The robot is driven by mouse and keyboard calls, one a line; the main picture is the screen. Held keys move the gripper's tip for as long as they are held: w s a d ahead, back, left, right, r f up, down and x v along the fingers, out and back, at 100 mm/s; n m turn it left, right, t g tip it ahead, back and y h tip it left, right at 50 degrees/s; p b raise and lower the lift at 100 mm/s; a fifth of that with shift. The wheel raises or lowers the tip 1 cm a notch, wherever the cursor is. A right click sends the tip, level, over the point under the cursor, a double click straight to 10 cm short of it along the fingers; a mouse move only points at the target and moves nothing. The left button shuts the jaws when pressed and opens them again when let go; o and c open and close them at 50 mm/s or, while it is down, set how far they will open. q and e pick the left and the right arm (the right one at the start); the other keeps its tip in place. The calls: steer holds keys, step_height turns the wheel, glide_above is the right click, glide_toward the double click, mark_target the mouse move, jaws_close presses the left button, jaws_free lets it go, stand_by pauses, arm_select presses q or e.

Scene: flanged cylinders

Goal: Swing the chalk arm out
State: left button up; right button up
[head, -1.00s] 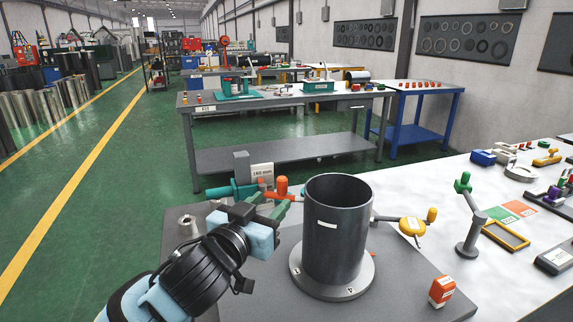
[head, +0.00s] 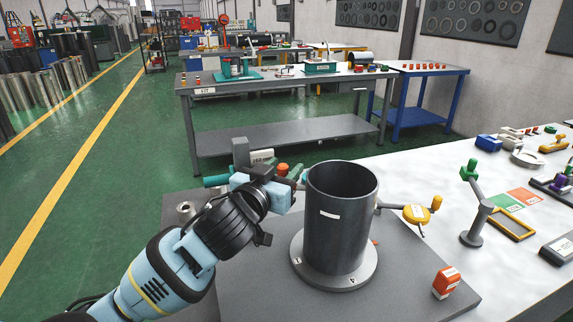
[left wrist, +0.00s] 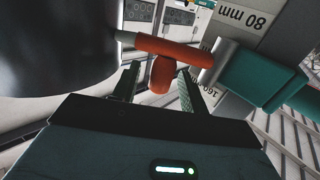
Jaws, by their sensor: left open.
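The chalk arm is an orange bar (left wrist: 172,50) with a pale tip touching or close to the dark cylinder wall in the left wrist view. An orange knob (left wrist: 162,76) hangs from it; in the head view the knob (head: 283,168) shows behind my gripper. The bar joins a teal holder (left wrist: 262,78) beside a grey post with size labels. The dark grey flanged cylinder (head: 342,220) stands upright on a grey plate. My left gripper (left wrist: 157,88) is open, its fingers on either side of the knob.
A yellow dial arm (head: 416,213) reaches the cylinder's right side.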

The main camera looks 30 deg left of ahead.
arm_select(q)
steer(key=shift+w, duration=1.05)
jaws_close()
